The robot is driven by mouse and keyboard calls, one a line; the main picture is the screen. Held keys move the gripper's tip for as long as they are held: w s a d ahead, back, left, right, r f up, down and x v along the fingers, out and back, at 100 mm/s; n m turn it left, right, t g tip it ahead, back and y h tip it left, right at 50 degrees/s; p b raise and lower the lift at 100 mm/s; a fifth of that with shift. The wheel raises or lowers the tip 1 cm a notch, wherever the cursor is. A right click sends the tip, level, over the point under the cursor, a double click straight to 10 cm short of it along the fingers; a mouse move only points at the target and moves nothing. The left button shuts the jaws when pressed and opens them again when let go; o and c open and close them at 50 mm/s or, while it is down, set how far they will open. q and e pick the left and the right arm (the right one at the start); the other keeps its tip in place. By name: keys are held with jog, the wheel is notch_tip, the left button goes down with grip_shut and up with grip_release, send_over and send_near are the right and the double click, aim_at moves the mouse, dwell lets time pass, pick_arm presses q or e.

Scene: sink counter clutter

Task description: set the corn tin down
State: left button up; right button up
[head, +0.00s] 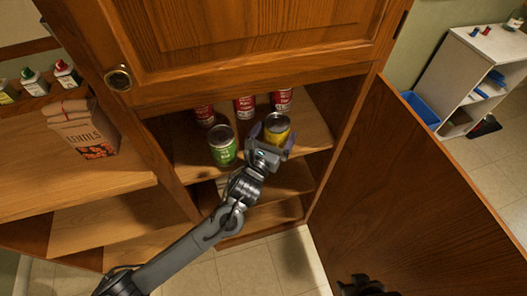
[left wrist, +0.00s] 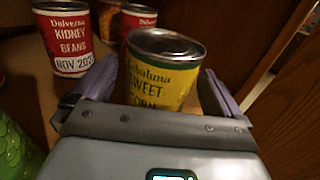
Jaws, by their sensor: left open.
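The yellow sweet corn tin (head: 277,123) is upright at the right part of the open cabinet's upper shelf (head: 188,143). It also shows in the left wrist view (left wrist: 162,75), label facing me; its base is hidden behind my gripper. My left gripper (head: 273,135) is open, with one purple-grey finger on each side of the tin. In the left wrist view a gap shows beside the tin on the right; contact on the left cannot be told. A dark part at the bottom edge (head: 365,287) appears to be my right gripper; its jaws are unclear.
A green tin (head: 222,148) stands just left of the corn tin. Several red tins, one a kidney beans tin (left wrist: 68,38), stand behind. The open door (head: 400,180) bounds the right side. A lentils bag (head: 84,133) sits on the left shelf.

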pick_arm(q)
jog(key=s+a+f+m+g+y, duration=0.2)
jog(key=s+a+f+m+g, duration=0.2)
jog(key=s+a+m, duration=0.3)
jog(key=s+a+f+m+g+y+p, duration=0.1)
jog(key=s+a+f+m+g, duration=0.4)
jog(key=s+m, duration=1)
jog(key=s+a+f+m+g+y, duration=0.2)
jog(key=s+a+f+m+g, duration=0.2)
jog(key=s+a+m, duration=0.5)
jog(key=s+m, duration=0.3)
jog(key=s, duration=0.2)
jog(key=shift+s+a+f+y+p, duration=0.15)
jog(key=shift+s+f+y+p, duration=0.15)
jog(key=shift+s, duration=0.05)
